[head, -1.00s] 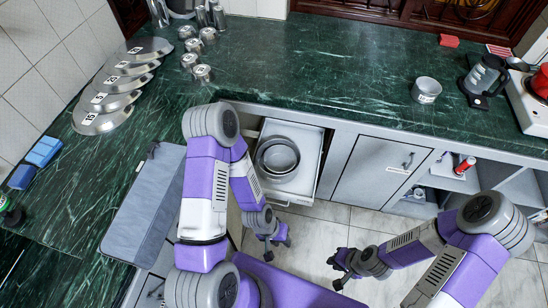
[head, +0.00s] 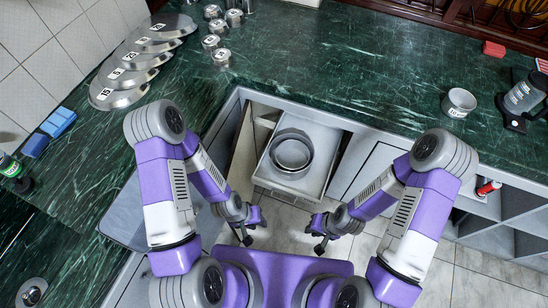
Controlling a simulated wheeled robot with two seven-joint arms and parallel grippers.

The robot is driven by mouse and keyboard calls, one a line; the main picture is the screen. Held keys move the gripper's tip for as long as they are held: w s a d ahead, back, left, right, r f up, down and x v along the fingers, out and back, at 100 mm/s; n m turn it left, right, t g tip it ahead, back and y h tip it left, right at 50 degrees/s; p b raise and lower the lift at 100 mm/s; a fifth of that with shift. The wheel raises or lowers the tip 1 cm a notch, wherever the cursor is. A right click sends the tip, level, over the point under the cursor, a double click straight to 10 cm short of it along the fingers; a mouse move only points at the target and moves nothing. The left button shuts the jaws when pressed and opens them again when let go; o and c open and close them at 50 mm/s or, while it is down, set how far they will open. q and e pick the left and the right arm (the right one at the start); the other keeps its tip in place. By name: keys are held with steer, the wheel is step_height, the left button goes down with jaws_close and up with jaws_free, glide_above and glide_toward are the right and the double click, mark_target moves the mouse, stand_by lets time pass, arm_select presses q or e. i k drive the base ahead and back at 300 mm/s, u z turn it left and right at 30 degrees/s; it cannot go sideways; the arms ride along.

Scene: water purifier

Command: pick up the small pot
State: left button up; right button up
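Round grey metal pots (head: 291,153) sit in a pulled-out white drawer (head: 285,187) below the counter; a smaller round one appears nested inside a larger one. My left gripper (head: 254,232) hangs in front of the drawer, below and left of the pots in the picture. Its fingers look spread and empty. My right gripper (head: 315,239) is in front of the drawer, below and right of the pots. Its fingers also look spread and empty. Neither gripper touches a pot.
The green marble counter (head: 330,70) runs behind the drawer. A metal cup (head: 459,102) and a dark kettle-like appliance (head: 522,98) stand on its right. Numbered lids (head: 120,98) and small canisters (head: 220,57) are at the left. An open shelf (head: 480,208) is at the right.

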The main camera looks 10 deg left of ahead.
mark_target(458, 103)
steer(key=z, duration=2.8)
steer(key=i, duration=2.15)
steer(key=u, duration=2.85)
